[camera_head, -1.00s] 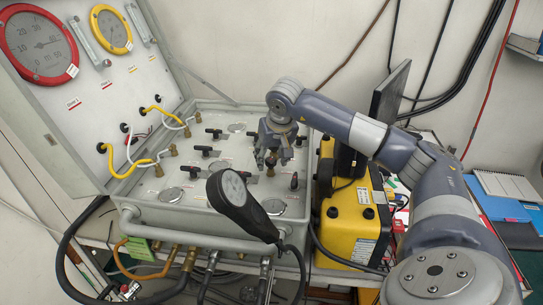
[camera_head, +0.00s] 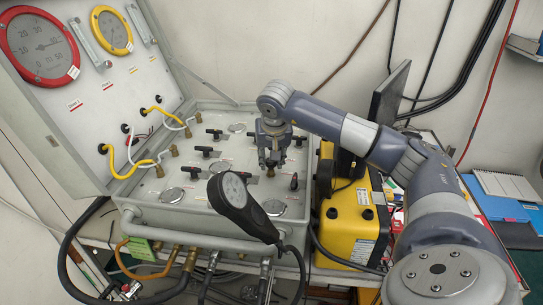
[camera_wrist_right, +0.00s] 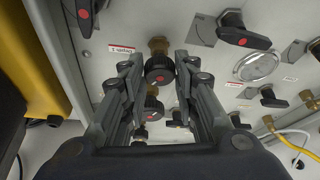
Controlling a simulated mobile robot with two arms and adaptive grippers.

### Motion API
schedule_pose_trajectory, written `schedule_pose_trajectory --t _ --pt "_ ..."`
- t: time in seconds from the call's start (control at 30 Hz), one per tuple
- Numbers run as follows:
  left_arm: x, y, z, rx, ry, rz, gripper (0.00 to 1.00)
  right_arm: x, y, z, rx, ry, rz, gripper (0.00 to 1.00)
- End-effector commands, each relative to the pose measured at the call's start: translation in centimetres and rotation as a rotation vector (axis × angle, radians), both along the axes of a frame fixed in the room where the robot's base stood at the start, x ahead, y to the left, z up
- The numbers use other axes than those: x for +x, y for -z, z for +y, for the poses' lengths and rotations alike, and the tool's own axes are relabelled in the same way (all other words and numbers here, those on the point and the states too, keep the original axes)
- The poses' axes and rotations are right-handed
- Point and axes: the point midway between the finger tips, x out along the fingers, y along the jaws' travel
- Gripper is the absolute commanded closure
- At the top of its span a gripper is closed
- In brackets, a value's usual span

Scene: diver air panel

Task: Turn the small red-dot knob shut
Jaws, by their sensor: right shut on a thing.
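The small round black knob (camera_wrist_right: 160,70) with a red dot on its face sits on a brass stem in the right wrist view. My right gripper (camera_wrist_right: 158,66) has a finger on each side of it and is shut on it. In the head view my right gripper (camera_head: 270,162) points down onto the right part of the panel (camera_head: 235,175), and its fingers largely hide the knob there. A second small black knob with a red dot (camera_wrist_right: 152,107) stands just below the held one in the wrist view. My left gripper is not in view.
Larger black handles (camera_wrist_right: 242,37) and round metal discs (camera_wrist_right: 256,65) surround the knobs. A yellow case (camera_head: 355,222) is close on the right, and the open lid (camera_head: 75,110) is at the left.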

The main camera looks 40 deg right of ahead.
Motion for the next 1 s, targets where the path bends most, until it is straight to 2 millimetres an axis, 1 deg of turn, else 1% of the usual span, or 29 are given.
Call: schedule_pose_trajectory --t 0.1,0.7,1.0 --pt "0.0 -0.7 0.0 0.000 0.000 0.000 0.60 0.1 -0.3 0.1 -0.001 0.102 -0.001 0.96" --pt "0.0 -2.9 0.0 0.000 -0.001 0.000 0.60 0.5 -0.3 0.3 0.000 0.672 -0.002 0.96" --pt "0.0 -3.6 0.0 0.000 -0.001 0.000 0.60 0.6 -0.2 0.2 0.000 0.903 -0.003 0.96"
